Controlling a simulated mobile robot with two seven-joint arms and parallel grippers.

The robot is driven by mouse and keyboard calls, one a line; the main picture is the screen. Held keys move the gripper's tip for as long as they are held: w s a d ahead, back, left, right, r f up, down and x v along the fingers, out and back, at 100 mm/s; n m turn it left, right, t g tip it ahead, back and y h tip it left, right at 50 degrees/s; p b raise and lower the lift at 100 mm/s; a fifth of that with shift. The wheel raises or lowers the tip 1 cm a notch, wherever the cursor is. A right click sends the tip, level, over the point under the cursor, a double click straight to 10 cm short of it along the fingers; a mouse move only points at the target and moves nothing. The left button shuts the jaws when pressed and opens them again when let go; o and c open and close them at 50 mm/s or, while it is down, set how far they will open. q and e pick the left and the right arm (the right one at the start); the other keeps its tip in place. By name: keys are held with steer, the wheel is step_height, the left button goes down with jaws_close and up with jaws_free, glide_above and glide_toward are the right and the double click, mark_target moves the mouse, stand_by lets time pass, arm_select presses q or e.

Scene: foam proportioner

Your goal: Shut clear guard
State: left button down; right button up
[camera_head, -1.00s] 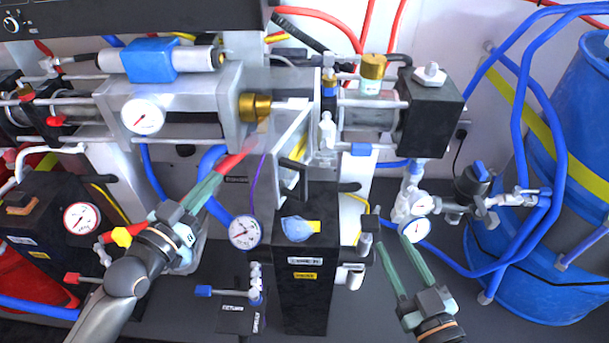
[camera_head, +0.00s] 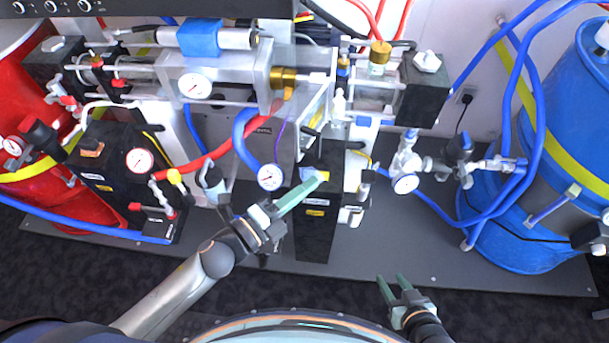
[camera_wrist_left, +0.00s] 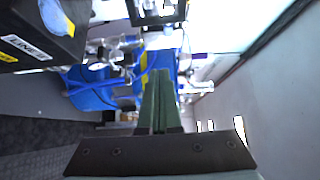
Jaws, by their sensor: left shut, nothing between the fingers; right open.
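The clear guard (camera_head: 315,106) is a see-through panel with a pale edge. It stands out from the pump assembly beside the brass fitting (camera_head: 284,79), at an angle, so it looks open. A dark handle (camera_head: 311,131) shows at its lower part. My left gripper (camera_head: 323,179) is shut and empty, below the guard and in front of the black box with the yellow label. Its closed green fingers (camera_wrist_left: 160,98) show in the left wrist view, where a large pale panel fills the right; I cannot tell if that is the guard. My right gripper (camera_head: 391,277) is open and empty, low at the front.
The black box (camera_head: 316,230) stands below the guard. A blue drum (camera_head: 540,235) with hoses is at the right, and a red tank (camera_head: 50,200) at the left. A gauge (camera_head: 269,177) and hoses crowd the left side. The dark base plate (camera_head: 420,245) is clear at front middle.

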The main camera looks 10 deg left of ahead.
mark_target(317, 158)
arm_select(q)
steer(key=x, duration=0.9)
steer(key=shift+w+a+p, duration=0.25)
steer(key=shift+a+p, duration=0.05)
steer(key=shift+a, duration=0.75)
steer(key=shift+w+a+p, duration=0.2)
steer(key=shift+a+p, duration=0.05)
steer(key=shift+a, duration=0.85)
steer(key=shift+a, duration=0.15)
steer(key=shift+a+m+g+h, duration=0.3)
steer(key=shift+a+g+h, duration=0.1)
steer(key=shift+a+h, duration=0.1)
